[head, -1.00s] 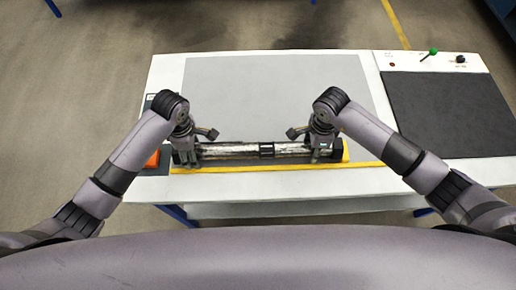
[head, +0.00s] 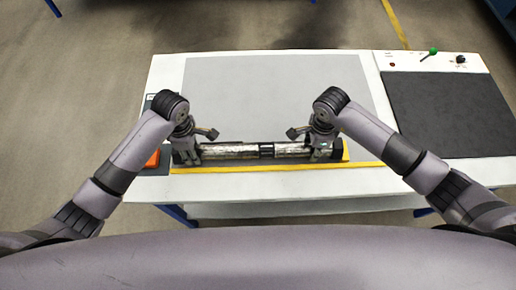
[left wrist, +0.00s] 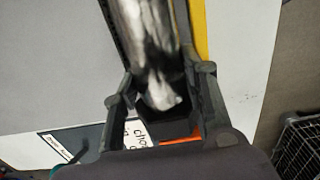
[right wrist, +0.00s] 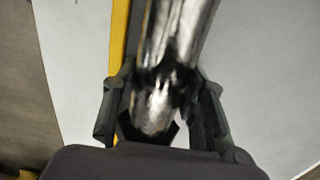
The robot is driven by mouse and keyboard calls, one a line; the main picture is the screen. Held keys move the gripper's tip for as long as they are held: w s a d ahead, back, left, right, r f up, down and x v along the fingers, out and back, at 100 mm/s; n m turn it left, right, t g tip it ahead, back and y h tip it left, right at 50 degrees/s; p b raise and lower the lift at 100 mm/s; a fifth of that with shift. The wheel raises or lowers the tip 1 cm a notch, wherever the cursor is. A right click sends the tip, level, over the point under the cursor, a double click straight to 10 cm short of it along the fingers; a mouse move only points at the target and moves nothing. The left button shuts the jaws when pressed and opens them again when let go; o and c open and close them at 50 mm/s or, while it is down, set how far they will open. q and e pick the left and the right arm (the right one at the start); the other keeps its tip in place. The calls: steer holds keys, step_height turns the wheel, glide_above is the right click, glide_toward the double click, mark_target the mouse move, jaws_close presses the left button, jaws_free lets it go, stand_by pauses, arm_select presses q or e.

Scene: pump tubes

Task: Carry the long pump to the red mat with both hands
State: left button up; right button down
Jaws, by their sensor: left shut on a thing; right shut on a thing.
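The long pump (head: 230,151) is a worn silver tube with dark ends and a black band near its middle. It lies crosswise along the table's near side, roughly level. My left gripper (head: 186,155) is shut on its left end, and my right gripper (head: 322,152) is shut on its right end. The tube also runs between the fingers in the left wrist view (left wrist: 145,40) and the right wrist view (right wrist: 175,40). A small orange-red patch (head: 152,160) shows at the table's left edge; I cannot tell if it is the red mat.
A grey mat with a yellow near edge (head: 270,90) covers the table's middle and is clear beyond the pump. A black mat (head: 445,110) lies clear at the right. A panel with a green-tipped lever (head: 432,51) stands behind it.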

arm_select(q)
jaws_close()
steer(key=shift+w+r, duration=0.15)
steer(key=shift+r, duration=0.15)
arm_select(e)
steer(key=shift+w+r, duration=0.15)
steer(key=shift+r, duration=0.1)
